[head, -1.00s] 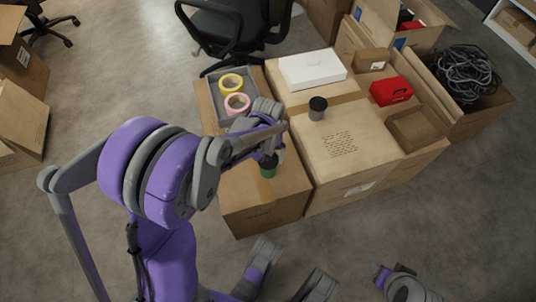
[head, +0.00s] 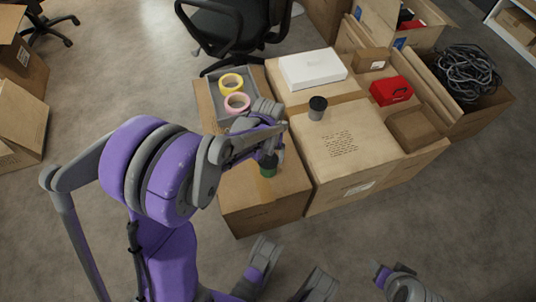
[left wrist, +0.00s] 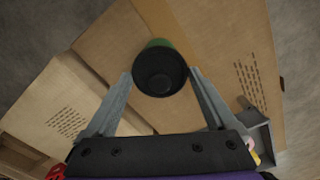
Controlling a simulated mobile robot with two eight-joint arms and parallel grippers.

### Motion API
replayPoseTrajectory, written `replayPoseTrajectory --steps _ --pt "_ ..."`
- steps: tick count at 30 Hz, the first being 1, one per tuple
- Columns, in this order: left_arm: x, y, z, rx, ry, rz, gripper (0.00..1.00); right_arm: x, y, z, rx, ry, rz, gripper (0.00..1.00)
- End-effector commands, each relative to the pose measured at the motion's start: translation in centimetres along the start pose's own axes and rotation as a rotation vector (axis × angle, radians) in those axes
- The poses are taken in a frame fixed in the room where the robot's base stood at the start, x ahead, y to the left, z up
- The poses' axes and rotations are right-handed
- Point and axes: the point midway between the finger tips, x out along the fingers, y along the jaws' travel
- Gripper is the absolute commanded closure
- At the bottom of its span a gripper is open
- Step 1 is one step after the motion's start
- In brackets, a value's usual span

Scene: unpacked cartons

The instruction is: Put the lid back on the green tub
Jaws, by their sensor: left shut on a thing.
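The green tub (head: 268,173) stands on the near left carton, partly behind my left gripper. Its dark lid (left wrist: 160,72) lies between the fingers in the left wrist view, with a green edge of the tub (left wrist: 158,43) showing beyond it. My left gripper (head: 271,154) is shut on the lid at the tub's top. In the left wrist view its two fingertips (left wrist: 160,75) flank the lid. The lid looks lined up over the tub, but I cannot tell whether it is fully seated.
A dark grey cup (head: 318,108) stands on the large carton (head: 345,150) to the right. Yellow tape (head: 231,80) and pink tape (head: 237,98) lie in a grey tray behind my gripper. A white box (head: 312,70) and red case (head: 390,91) are farther back.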

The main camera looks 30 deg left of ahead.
Motion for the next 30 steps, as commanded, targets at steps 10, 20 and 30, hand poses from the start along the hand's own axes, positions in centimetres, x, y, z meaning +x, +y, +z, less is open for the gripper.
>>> replayPoseTrajectory --steps 10,20,30 --pt "0.0 0.0 0.0 0.0 0.0 0.0 0.08 0.0 0.0 0.0 0.0 0.0 0.0 0.44" --pt "0.0 0.0 0.0 0.0 0.0 0.0 0.0 0.0 0.0 0.0 0.0 0.0 0.0 0.44" --pt "-1.0 0.0 0.0 0.0 0.0 0.0 0.0 -0.8 0.0 -0.2 0.0 0.001 0.0 0.44"
